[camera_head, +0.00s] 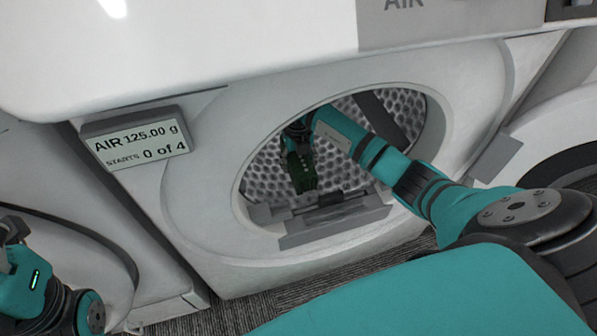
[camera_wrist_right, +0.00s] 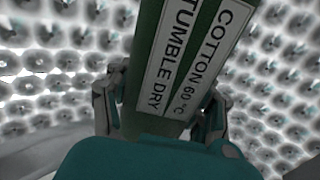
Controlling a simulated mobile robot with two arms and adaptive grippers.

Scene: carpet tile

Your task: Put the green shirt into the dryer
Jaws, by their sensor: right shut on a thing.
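The green shirt (camera_head: 301,174) is a dark green, block-like item inside the drum of the white dryer (camera_head: 200,180). My right arm reaches in through the round opening from the right. My right gripper (camera_head: 298,152) is shut on the shirt and holds it in the drum. In the right wrist view the shirt (camera_wrist_right: 192,60) stands between the fingers, with white labels reading "COTTON 60 °C" and "TUMBLE DRY". Whether it touches the drum is unclear. Part of my left gripper (camera_head: 12,232) shows at the left edge; its fingertips are not clear.
A display (camera_head: 135,145) on the dryer reads "AIR 125.00 g, STARTS 0 of 4". The perforated drum wall (camera_wrist_right: 50,60) surrounds the right gripper. A grey ledge (camera_head: 335,224) lies at the opening's lower rim. Other machines stand at left (camera_head: 60,225) and right (camera_head: 545,125).

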